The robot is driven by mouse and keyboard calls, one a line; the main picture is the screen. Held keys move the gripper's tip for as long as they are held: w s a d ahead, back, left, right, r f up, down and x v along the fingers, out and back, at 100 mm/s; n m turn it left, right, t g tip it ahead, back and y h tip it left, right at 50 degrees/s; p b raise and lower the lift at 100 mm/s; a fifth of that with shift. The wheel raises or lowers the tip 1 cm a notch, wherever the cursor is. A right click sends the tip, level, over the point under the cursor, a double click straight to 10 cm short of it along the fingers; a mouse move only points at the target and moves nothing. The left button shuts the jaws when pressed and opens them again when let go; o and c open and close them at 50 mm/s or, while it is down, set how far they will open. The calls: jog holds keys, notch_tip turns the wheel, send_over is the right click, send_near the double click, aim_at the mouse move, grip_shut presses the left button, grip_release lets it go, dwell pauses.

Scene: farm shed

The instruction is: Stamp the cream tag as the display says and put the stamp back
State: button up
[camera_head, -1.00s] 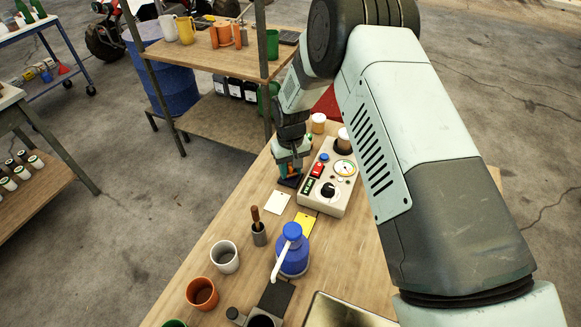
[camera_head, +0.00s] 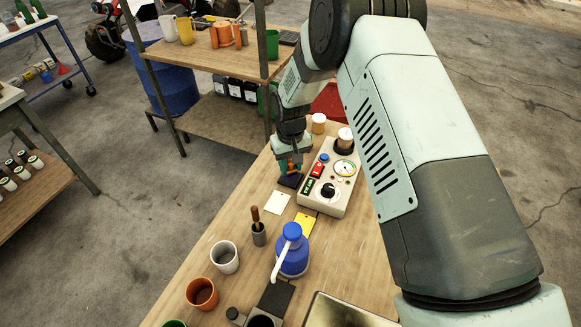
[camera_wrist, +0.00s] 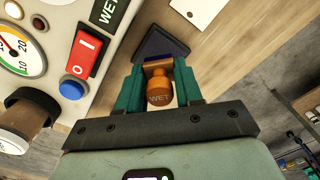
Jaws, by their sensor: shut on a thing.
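My gripper (camera_head: 289,164) is shut on an orange stamp (camera_wrist: 159,91) marked "WET", seen between the fingers in the wrist view. The stamp is over a dark pad (camera_head: 290,181); in the wrist view the pad (camera_wrist: 157,44) shows behind it. I cannot tell whether they touch. The cream tag (camera_head: 278,203) lies flat on the bench, nearer than the pad; its corner shows in the wrist view (camera_wrist: 199,10). A control box (camera_head: 328,208) stands right of the gripper.
A yellow tag (camera_head: 304,222) lies beside the box. A wooden-handled tool in a grey holder (camera_head: 259,235), a blue pump jug (camera_head: 293,260), a white cup (camera_head: 225,257) and an orange cup (camera_head: 202,294) stand nearer. Jars stand behind the box.

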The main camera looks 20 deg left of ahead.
aim_at(278, 202)
jog(key=shift+r, duration=2.65)
jog(key=s+m, duration=0.8)
jog(key=s, duration=0.1)
jog(key=shift+m, duration=0.5)
jog(key=shift+f, duration=3.45)
jog(key=shift+f, duration=0.65)
notch_tip(278, 202, up, 7)
